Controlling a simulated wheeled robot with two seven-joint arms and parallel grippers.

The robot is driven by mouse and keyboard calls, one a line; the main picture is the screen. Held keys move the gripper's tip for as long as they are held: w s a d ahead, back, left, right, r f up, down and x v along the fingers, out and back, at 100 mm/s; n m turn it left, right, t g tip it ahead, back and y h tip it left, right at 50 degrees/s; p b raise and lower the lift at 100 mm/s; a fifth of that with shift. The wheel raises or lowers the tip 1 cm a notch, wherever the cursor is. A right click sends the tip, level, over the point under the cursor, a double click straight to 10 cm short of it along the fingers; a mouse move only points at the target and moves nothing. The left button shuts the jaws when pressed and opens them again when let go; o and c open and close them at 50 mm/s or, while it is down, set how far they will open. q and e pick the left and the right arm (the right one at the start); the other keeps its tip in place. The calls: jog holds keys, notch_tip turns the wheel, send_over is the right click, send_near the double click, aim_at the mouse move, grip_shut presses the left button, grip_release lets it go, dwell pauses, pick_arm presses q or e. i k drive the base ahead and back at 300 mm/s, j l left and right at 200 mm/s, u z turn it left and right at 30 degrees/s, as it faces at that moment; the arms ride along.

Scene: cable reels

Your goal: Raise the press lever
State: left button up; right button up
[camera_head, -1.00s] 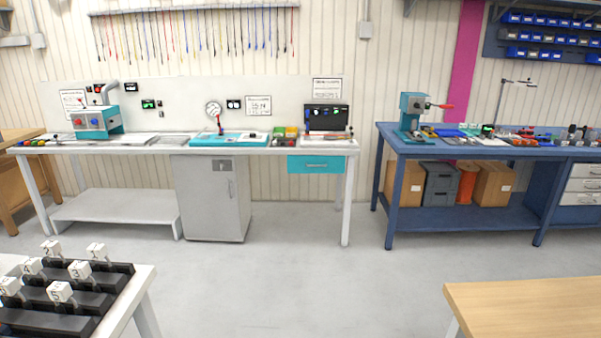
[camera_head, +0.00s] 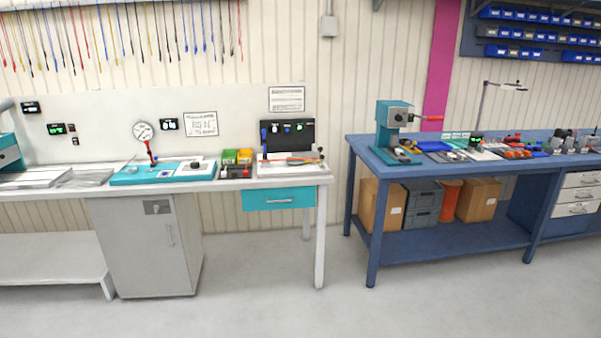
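A teal press (camera_head: 394,125) stands at the left end of the blue workbench. Its lever (camera_head: 430,118), with a red grip, sticks out to the right from the press head, roughly level. Neither of my grippers shows in the head view, and both are well away from the press as far as this view tells.
The blue workbench (camera_head: 372,222) has boxes on its lower shelf. A white bench (camera_head: 323,178) with a teal drawer (camera_head: 279,199) and a grey cabinet (camera_head: 146,246) stands to the left. A gap separates the benches. The grey floor (camera_head: 290,310) in front is clear.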

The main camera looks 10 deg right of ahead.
aim_at(437, 118)
jog(key=i+z, duration=0.15)
jog(key=i, duration=0.4)
jog(key=i+j+z, duration=0.2)
jog(key=i, duration=0.35)
jog(key=i+z, duration=0.15)
jog(key=i, duration=0.4)
